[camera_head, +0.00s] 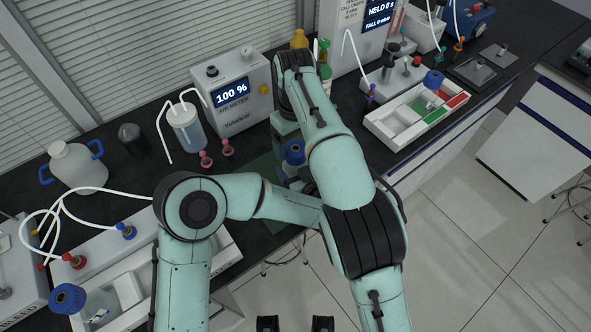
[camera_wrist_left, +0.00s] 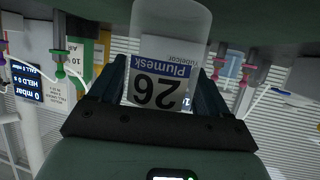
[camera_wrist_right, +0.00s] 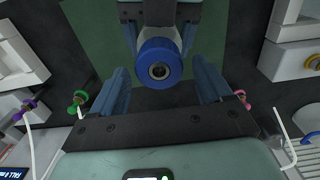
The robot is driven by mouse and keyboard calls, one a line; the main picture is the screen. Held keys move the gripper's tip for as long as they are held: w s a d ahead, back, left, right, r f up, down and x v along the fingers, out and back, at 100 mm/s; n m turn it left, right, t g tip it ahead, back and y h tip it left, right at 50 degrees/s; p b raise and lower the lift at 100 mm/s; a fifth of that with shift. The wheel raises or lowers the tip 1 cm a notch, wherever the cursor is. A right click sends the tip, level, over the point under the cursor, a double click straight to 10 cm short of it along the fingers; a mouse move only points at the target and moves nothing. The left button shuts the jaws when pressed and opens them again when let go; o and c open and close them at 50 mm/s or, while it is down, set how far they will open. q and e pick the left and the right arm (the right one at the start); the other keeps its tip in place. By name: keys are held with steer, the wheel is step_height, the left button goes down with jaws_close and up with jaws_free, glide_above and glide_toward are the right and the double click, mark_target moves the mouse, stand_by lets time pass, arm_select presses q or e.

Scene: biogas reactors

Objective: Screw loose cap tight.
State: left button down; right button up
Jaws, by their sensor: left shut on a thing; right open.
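A bottle with a white and blue label (camera_wrist_left: 160,82) reading "Plumesk 26" stands between the fingers of my left gripper (camera_wrist_left: 160,65), which is shut on it. Its blue cap (camera_wrist_right: 160,62) faces the right wrist camera, and the cap also shows in the head view (camera_head: 294,153). My right gripper (camera_wrist_right: 160,80) is open, with one finger on each side of the cap and a visible gap to both. I cannot tell how far the cap is screwed down. In the head view my arms hide most of the bottle and the left fingers.
A green mat (camera_head: 262,168) lies under the bottle on the dark bench. Other blue-capped bottles are in the left tray (camera_head: 68,298) and right tray (camera_head: 433,79). The air meter (camera_head: 231,92), a tubed bottle (camera_head: 187,127) and a white jug (camera_head: 77,167) stand behind.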

steer(key=shift+f, duration=1.35)
steer(key=c, duration=1.1)
steer(key=shift+o, duration=0.2)
steer(key=m, duration=0.7)
steer(key=shift+m, duration=0.3)
steer(key=m, duration=0.6)
steer(key=o, duration=1)
steer(key=shift+o, duration=0.8)
steer(key=shift+d, duration=0.1)
